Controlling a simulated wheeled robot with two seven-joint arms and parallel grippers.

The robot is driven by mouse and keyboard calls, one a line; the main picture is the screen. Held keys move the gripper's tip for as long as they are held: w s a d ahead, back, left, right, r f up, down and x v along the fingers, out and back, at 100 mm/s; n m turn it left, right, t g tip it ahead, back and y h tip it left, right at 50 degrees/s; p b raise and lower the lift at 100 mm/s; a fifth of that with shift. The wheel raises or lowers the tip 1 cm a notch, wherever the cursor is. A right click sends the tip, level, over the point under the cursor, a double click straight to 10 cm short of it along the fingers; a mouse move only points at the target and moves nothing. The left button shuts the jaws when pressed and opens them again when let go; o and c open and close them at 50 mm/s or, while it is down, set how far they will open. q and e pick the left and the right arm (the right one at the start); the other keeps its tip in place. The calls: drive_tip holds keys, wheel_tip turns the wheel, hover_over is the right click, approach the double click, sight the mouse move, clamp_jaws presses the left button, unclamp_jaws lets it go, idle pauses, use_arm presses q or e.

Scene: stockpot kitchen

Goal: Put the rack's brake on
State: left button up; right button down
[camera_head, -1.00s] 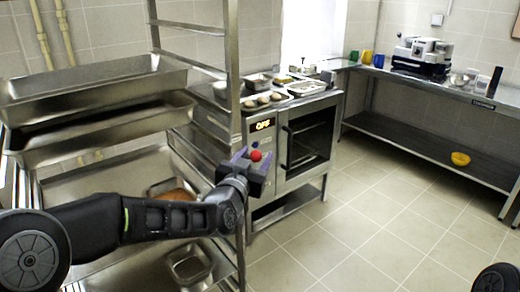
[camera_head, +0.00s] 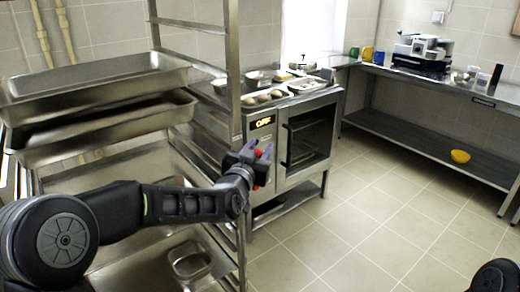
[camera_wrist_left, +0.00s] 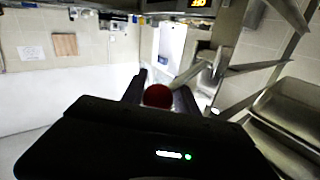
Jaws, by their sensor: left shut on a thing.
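The rack (camera_head: 233,75) is a tall steel frame at the left, with deep steel trays (camera_head: 95,80) on its upper levels. My left gripper (camera_head: 262,155) is beside the rack's front right post, in front of the oven. It is shut on a red ball knob (camera_wrist_left: 158,96), which shows between the two dark fingers in the left wrist view. In the head view, only small red parts show around the gripper. The lever under the knob and its link to the rack are hidden. My right gripper is out of view.
The steel oven (camera_head: 290,145) stands just behind the gripper, its display lit, with food trays on top. The tiled floor between is clear.

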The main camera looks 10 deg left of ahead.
use_arm(q)
drive_tip(key=shift+d+f, duration=0.15)
clamp_jaws()
drive_tip(key=shift+s+f, duration=0.1)
drive_tip(key=shift+f, duration=0.05)
idle(0.5)
